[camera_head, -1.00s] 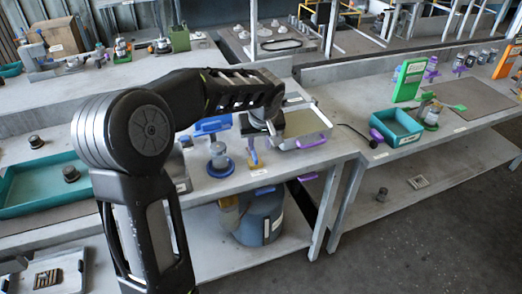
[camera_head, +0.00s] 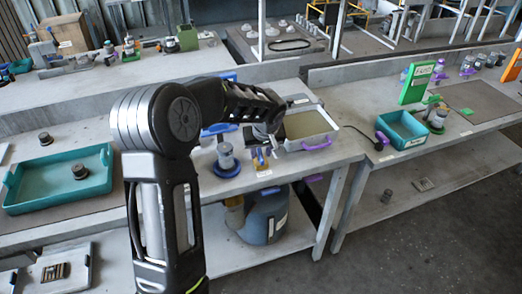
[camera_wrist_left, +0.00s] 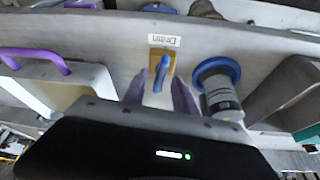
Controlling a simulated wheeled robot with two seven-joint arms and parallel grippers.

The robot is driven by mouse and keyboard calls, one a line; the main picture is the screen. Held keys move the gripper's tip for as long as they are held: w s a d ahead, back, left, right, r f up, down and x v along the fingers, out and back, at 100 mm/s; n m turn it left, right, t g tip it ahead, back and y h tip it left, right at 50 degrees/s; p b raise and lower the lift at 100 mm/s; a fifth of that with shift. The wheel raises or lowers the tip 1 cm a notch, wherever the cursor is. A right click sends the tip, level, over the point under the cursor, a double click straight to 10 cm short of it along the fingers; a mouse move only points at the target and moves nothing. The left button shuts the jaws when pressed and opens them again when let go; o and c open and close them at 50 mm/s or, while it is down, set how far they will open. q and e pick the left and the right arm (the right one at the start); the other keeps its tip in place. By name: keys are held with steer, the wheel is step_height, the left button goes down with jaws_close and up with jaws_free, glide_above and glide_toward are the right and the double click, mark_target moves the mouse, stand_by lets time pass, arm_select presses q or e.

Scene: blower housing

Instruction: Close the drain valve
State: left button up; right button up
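The drain valve is a small yellow fitting with a blue lever handle (camera_head: 261,158) near the front edge of the middle bench. In the left wrist view, the blue handle (camera_wrist_left: 162,61) stands on its yellow plate beside a label (camera_wrist_left: 164,41) reading "Drain". My left gripper (camera_wrist_left: 160,88) is open and empty, its two fingers apart on either side of the lever's line. I cannot tell whether they touch it. In the head view, my left gripper (camera_head: 263,143) is just above the valve, partly hidden by my arm. My right gripper is not in view.
A blue-based grey cylinder (camera_head: 226,158) stands close left of the valve. A tray with a purple handle (camera_head: 316,144) sits close right. A teal tray (camera_head: 97,185) is on the left, a teal bin (camera_head: 403,129) on the right bench. A blue-grey tank (camera_head: 265,215) sits below.

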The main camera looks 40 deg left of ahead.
arm_select(q)
steer(key=shift+w+a+f, duration=0.1)
steer(key=shift+a+f, duration=0.05)
steer(key=shift+f, duration=0.35)
steer(key=shift+c, duration=0.3)
jaws_close()
